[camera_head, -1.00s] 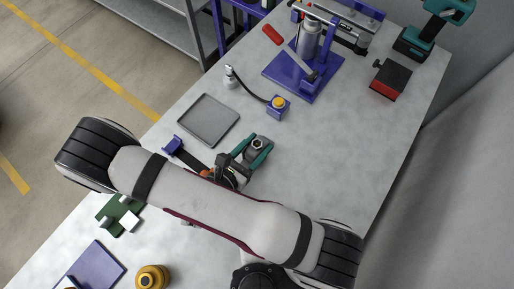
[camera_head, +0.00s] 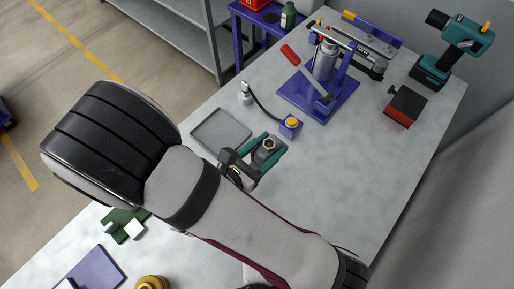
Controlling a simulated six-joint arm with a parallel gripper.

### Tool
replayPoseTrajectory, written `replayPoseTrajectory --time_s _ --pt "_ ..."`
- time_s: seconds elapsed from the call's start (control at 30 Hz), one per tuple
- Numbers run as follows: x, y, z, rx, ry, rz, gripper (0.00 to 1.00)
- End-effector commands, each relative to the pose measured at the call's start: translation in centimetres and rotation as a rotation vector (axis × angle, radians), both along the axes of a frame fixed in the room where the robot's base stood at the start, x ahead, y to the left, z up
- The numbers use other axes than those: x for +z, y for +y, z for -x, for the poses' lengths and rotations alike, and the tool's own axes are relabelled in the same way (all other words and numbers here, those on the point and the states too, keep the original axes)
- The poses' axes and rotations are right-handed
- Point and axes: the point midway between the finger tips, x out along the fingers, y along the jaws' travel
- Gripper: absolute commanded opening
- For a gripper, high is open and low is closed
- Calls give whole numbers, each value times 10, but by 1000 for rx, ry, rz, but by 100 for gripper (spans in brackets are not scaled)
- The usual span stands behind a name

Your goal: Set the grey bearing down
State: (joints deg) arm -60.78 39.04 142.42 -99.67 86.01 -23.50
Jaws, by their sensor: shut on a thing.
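The grey bearing (camera_head: 267,147) sits between the teal fingers of my gripper (camera_head: 264,150). My gripper is shut on it, over the middle of the table, just right of the grey tray. The height of the bearing above the table is hard to tell. The grey tray (camera_head: 222,112) is shallow and looks empty. My own arm hides the table just below and left of the gripper.
A purple-based press (camera_head: 335,104) stands behind, with a button box (camera_head: 290,127) and a cabled lamp (camera_head: 246,92) before it. A black-and-red block (camera_head: 405,105) and a drill (camera_head: 450,48) stand at the back right. Open table (camera_head: 350,165) lies right of the gripper.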

Motion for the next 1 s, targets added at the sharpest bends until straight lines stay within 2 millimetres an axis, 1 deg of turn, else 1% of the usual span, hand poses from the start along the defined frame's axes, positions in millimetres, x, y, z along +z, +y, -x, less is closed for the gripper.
replayPoseTrajectory --time_s 0.07,0.13,0.17,0.3,0.4,0.5,0.57,0.67,0.8,0.9,1.0 --pt "4 0 -3 7 -1 -1 0" --pt "5 0 -14 34 2 -2 0" --pt "6 0 -21 55 2 -4 0" --pt "11 2 -64 186 4 -7 0" --pt "15 4 -92 284 1 -6 0" --pt "19 5 -109 355 -1 -2 0" --pt "18 10 -114 381 -2 0 0" --pt "7 30 -119 399 -2 0 0" --pt "-19 72 -123 399 -2 0 0" --pt "-35 98 -126 396 -2 0 0" --pt "-45 116 -129 394 -1 0 0"
